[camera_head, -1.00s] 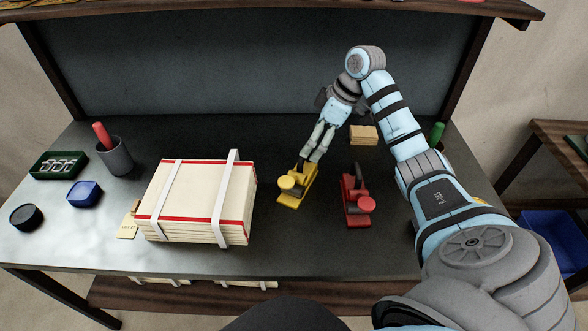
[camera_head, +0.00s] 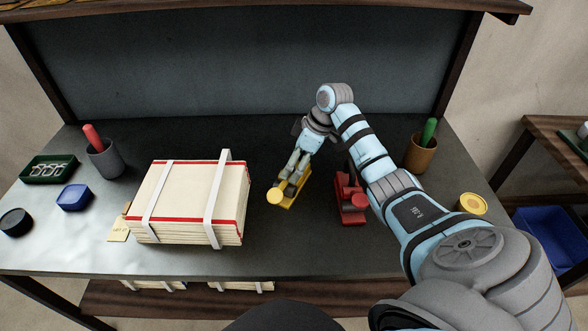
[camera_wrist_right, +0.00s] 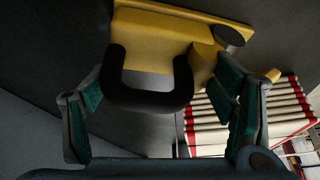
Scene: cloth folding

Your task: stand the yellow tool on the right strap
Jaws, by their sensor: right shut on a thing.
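My right gripper (camera_head: 297,174) is shut on the yellow tool (camera_head: 290,194), to the right of the bound stack. In the right wrist view the yellow tool (camera_wrist_right: 150,40) has a black loop handle (camera_wrist_right: 148,98) between the fingers of my right gripper (camera_wrist_right: 158,98). I cannot tell whether the tool touches the table. The stack (camera_head: 187,185) of cream sheets with red edges carries two white straps. The right strap (camera_head: 217,200) runs over its top and down its front, with nothing standing on it. The left strap (camera_head: 158,200) is parallel. My left gripper is out of view.
A red tool (camera_head: 350,208) stands right of the yellow one, close to my right arm. A grey cup (camera_head: 105,163), blue box (camera_head: 73,198), green tray (camera_head: 50,169) and black round item (camera_head: 15,222) lie left. A brown cup (camera_head: 420,155) and yellow round tin (camera_head: 472,205) are right.

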